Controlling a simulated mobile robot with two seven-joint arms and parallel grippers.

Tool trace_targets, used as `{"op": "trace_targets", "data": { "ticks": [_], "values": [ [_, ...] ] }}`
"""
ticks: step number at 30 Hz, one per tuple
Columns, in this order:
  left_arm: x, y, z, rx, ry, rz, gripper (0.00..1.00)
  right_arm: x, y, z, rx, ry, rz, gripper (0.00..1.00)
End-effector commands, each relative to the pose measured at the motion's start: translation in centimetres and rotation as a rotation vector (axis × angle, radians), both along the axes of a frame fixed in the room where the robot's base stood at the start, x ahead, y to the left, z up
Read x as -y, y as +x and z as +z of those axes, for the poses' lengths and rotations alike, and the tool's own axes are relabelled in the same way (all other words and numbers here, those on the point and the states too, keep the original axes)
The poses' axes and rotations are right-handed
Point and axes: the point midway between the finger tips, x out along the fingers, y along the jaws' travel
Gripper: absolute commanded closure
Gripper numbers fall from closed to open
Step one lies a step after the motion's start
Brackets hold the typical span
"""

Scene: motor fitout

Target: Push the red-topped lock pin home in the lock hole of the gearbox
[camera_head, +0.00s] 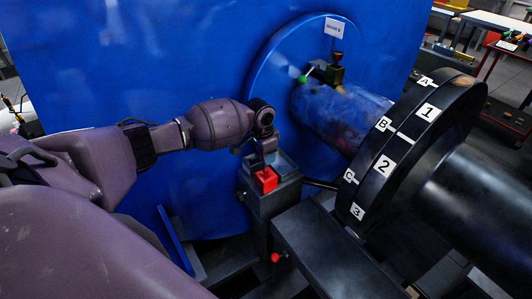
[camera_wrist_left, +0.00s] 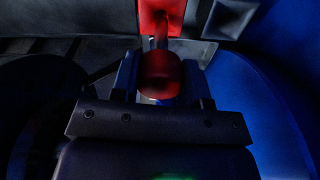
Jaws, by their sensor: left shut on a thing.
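My left gripper (camera_head: 266,158) is low in front of the blue housing, just above a red square plate (camera_head: 266,180) on top of a grey post. In the left wrist view the left gripper (camera_wrist_left: 160,88) is shut on a rounded red top (camera_wrist_left: 160,72), which I take for the lock pin's. A thin dark shaft runs from it towards the red plate, which also shows in this view (camera_wrist_left: 160,14). I cannot tell whether the shaft's tip is in a hole. The pin is hidden by the gripper in the head view. My right gripper is not in view.
A big blue housing (camera_head: 150,70) stands behind my left arm. A black disc (camera_head: 405,150) with numbered labels and a thick shaft are to the right. A small red ball (camera_head: 275,257) sits below the post, beside a dark box (camera_head: 330,250). Benches stand at the far right.

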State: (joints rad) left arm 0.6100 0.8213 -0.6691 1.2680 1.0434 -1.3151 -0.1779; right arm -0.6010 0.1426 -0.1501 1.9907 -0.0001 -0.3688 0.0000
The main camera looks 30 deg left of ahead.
Motion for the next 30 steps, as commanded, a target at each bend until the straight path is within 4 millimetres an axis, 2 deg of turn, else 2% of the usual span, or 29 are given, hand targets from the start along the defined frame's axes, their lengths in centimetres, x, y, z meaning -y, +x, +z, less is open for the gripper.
{"op": "trace_targets", "data": {
  "ticks": [30],
  "values": [
    [0.0,0.0,-2.1,0.000,-0.001,-0.001,0.91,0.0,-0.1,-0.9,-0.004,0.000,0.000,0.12]
  ]
}}
